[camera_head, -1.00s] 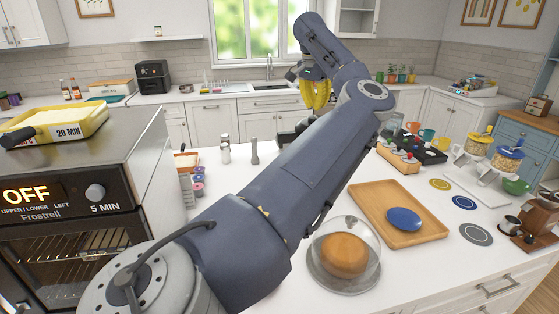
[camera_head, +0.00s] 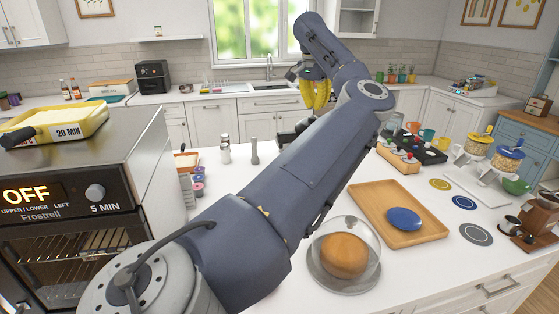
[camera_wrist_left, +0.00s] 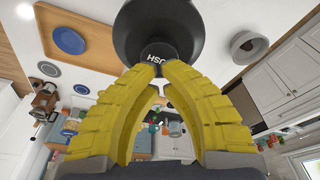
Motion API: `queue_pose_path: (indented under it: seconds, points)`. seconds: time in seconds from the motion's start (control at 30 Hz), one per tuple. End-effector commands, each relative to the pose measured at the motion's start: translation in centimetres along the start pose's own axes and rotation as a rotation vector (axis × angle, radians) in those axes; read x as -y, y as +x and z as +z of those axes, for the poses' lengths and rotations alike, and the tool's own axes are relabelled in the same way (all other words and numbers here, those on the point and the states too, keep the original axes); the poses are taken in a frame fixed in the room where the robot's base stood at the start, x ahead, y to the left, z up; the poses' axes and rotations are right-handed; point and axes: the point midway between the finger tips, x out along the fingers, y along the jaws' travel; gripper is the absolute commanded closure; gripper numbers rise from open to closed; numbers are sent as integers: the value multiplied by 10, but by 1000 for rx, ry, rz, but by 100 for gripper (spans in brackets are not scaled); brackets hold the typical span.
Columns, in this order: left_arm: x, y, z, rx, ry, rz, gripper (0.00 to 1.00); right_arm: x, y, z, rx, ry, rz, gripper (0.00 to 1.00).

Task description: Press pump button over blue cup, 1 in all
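My left gripper (camera_head: 316,94), with yellow fingers, hangs from the arm above the far part of the white counter. In the left wrist view its fingertips (camera_wrist_left: 159,68) are drawn together and overlap the edge of a black round-topped pump button (camera_wrist_left: 156,25) with partly covered white lettering. I cannot tell whether the tips touch it. In the head view a dark thing (camera_head: 289,138), mostly hidden by my arm, stands below the gripper. I cannot pick out the blue cup; it may be hidden behind my arm. My right gripper is not in view.
A wooden tray (camera_head: 375,228) with a blue plate (camera_head: 404,219) and a glass-domed cake (camera_head: 345,250) are at the front. Coloured cups, including an orange one (camera_head: 412,127), stand at the right. A grey round vessel (camera_wrist_left: 248,47) is beside the button in the wrist view.

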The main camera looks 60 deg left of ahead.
Motion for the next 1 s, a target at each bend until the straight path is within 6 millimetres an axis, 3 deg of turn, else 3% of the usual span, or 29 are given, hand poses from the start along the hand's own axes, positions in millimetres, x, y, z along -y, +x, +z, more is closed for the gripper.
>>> queue_pose_path:
  seconds: [1.0]
  points:
    - [0, 20, 4, 0, 0, 0, 100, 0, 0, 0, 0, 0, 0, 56]
